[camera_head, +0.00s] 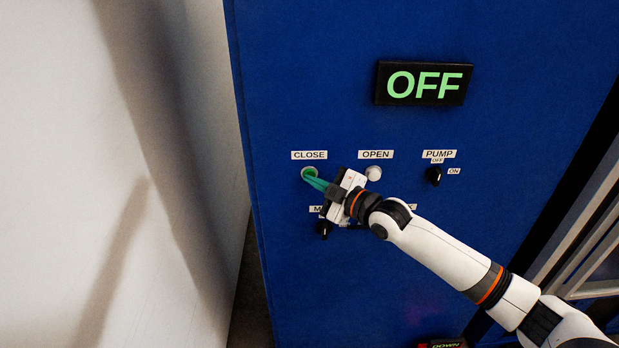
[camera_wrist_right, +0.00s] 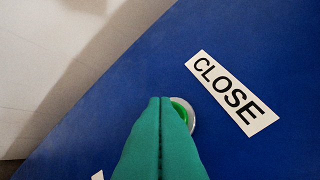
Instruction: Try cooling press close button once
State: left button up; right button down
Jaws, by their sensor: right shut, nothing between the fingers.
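The close button (camera_head: 310,172) is a round green button in a pale ring, under the CLOSE label (camera_head: 309,155) on the blue panel (camera_head: 300,80). My right gripper (camera_head: 307,174) is shut and empty, its green fingertips at the button and covering part of it. In the right wrist view the shut fingers (camera_wrist_right: 163,105) overlap the left part of the button (camera_wrist_right: 184,112); the CLOSE label (camera_wrist_right: 231,93) is to the right. I cannot tell whether the tips touch the button or whether it is pressed in. My left gripper is not in view.
The OPEN button (camera_head: 374,173) is just right of my right gripper. The PUMP knob (camera_head: 434,176) is further right, and another black knob (camera_head: 324,228) is below the gripper. A display (camera_head: 423,83) above reads OFF. A pale wall (camera_head: 110,180) stands left of the panel.

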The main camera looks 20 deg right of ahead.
jog(key=shift+s+a+p, duration=0.2)
jog(key=shift+s+p, duration=0.65)
jog(key=shift+s, duration=0.1)
jog(key=s+p, duration=0.2)
jog(key=s+a+p, duration=0.1)
jog(key=s, duration=0.1)
jog(key=shift+s+a+p, duration=0.2)
jog(key=shift+s+p, duration=0.15)
jog(key=shift+s, duration=0.05)
jog(key=shift+f, duration=0.1)
dwell(0.3)
